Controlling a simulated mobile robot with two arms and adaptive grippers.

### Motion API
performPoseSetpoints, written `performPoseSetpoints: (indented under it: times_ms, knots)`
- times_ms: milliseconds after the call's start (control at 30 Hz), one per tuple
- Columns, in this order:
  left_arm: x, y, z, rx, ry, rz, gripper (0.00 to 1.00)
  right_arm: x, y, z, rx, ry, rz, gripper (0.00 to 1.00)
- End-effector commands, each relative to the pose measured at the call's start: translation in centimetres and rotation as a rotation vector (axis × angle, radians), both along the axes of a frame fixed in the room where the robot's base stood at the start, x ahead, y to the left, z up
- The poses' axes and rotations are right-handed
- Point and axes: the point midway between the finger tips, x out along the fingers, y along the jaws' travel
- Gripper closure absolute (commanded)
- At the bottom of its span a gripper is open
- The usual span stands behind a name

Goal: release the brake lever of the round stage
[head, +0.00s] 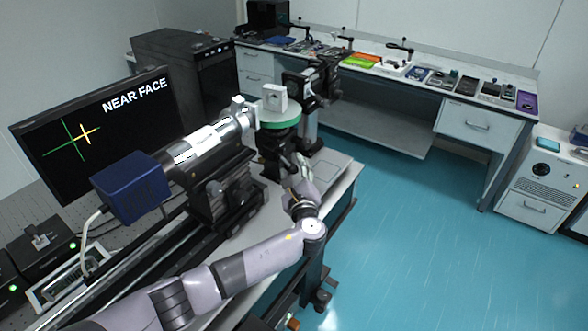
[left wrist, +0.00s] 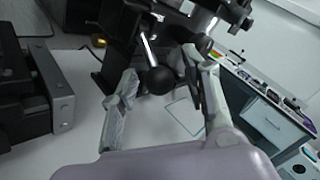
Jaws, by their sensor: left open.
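The round stage (head: 280,120) has a green disc with a white block on top. It stands on a dark mount at the far end of the optical table in the head view. In the left wrist view a lever with a silver rod (left wrist: 148,50) and a black ball knob (left wrist: 160,80) hangs below dark stage parts. My left gripper (head: 298,168) is just below and to the right of the round stage. Its fingers are open, one on each side of the knob in the left wrist view. I cannot tell whether either finger touches it. My right gripper is not in view.
A long instrument with a blue housing (head: 131,187) lies left of the stage. A monitor (head: 90,130) reading "NEAR FACE" stands behind it. A bench (head: 440,85) with small items runs along the back wall. The blue floor (head: 430,240) at right is clear.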

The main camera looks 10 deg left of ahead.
Motion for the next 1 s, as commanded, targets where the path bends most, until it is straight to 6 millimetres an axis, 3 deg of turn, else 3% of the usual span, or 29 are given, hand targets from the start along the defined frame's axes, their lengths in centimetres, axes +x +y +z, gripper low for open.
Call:
performPoseSetpoints:
  times_ms: [267,867,1000]
  knots:
    - [0.06,0.02,-0.04,0.0,0.001,-0.001,0.58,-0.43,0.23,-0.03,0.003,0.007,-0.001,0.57]
    - [0.03,0.04,-0.05,0.0,0.001,0.001,0.98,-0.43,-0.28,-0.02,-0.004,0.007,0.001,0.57]
    - [0.03,0.04,-0.06,0.0,0.001,0.001,1.0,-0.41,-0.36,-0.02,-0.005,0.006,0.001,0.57]
